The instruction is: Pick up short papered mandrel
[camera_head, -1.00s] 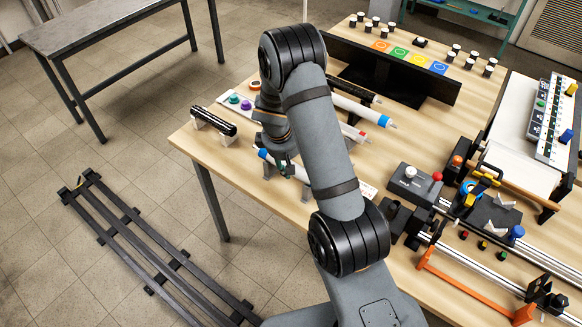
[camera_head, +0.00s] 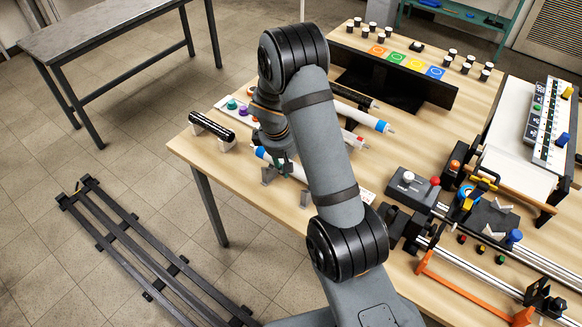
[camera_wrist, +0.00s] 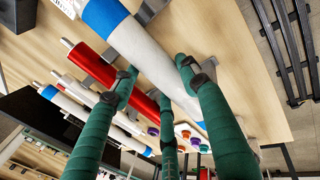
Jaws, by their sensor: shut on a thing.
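A white papered mandrel with blue bands (camera_wrist: 150,55) runs diagonally across the wrist view, between the green fingers of my gripper (camera_wrist: 160,75). My gripper is shut on it, with fingers on both sides of the white part. In the head view, the mandrel's blue end (camera_head: 262,153) and some white show beside my gripper (camera_head: 285,165). The rest is hidden behind my arm. Grey cradles (camera_head: 268,175) stand on the table below it, and the mandrel appears raised clear of them.
A red tube (camera_wrist: 141,96) lies close beside the mandrel. A black roller (camera_head: 211,127) rests on supports at the table's left corner. Floor left of the table is clear around a dark rail frame (camera_head: 150,250).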

